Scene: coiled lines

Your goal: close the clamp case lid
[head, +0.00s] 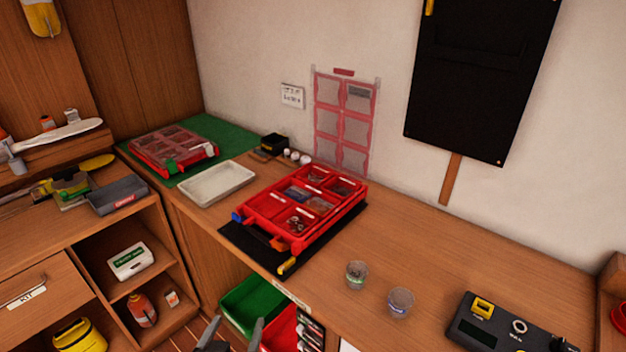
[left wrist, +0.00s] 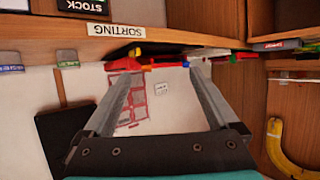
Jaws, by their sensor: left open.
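An open red case (head: 329,225) with several filled compartments sits on a black mat (head: 237,244) on the wooden bench. Its clear, red-ribbed lid (head: 343,130) stands upright at the back, near the wall; the lid also shows in the left wrist view (left wrist: 128,90). Blue, orange and yellow parts show along the case's front side. My left gripper (head: 235,331) is open and empty, low in front of the bench and apart from the case. Its two fingers (left wrist: 163,75) frame the wall in the left wrist view. My right gripper is not in view.
A shut red case (head: 150,149) lies on a green mat (head: 225,143) at the back left. A white tray (head: 217,184) stands beside the open case. Two small jars (head: 356,275) and a black box (head: 485,330) stand to the right. Green and red bins (head: 250,302) sit under the bench edge.

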